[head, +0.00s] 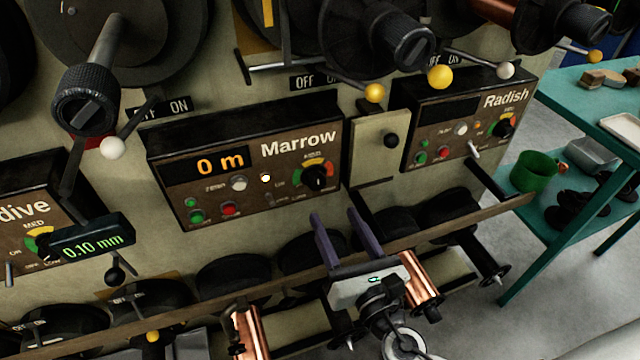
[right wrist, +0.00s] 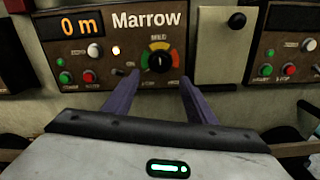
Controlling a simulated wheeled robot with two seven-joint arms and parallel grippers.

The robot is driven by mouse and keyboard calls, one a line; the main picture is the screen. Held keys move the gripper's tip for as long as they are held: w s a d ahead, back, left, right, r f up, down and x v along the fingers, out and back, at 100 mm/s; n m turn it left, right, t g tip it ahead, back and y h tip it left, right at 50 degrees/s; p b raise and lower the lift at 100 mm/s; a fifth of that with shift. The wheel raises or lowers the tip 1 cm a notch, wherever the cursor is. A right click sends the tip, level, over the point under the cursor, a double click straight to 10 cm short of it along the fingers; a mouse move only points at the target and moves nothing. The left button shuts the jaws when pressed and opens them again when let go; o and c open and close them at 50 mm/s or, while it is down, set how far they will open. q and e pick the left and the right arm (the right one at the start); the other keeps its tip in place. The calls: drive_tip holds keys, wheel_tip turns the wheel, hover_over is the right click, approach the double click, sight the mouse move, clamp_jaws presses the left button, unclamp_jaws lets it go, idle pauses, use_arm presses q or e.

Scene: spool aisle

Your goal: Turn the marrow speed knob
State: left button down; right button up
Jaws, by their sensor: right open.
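The Marrow control box (head: 245,155) is mounted on the machine wall in the head view, with an orange "0 m" display. Its speed knob (head: 315,177) is black and sits on a green, yellow and red dial at the box's right side. In the right wrist view the knob (right wrist: 160,62) is between the fingers in the picture, beyond their tips. My right gripper (head: 334,219) is open and empty, below the knob and apart from it in the head view; its purple fingers also show in the right wrist view (right wrist: 159,78). I cannot make out my left gripper.
The Radish box (head: 455,125) is to the right, and the Endive-side box (head: 35,215) to the left. A cream plate with a black knob (head: 391,140) stands beside the Marrow box. A rail (head: 440,232) and copper spools (head: 420,275) lie below. A teal table (head: 560,110) stands at right.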

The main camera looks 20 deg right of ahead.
sight(318, 186)
drive_tip(key=w+p, duration=0.1)
drive_tip(key=w, duration=0.7)
drive_tip(key=shift+w+a, duration=0.15)
drive_tip(key=shift+w, duration=0.1)
drive_tip(key=shift+w+f, duration=0.1)
drive_tip(key=shift+w, duration=0.5)
drive_tip(key=shift+c, duration=1.1)
drive_tip(key=c, duration=0.8)
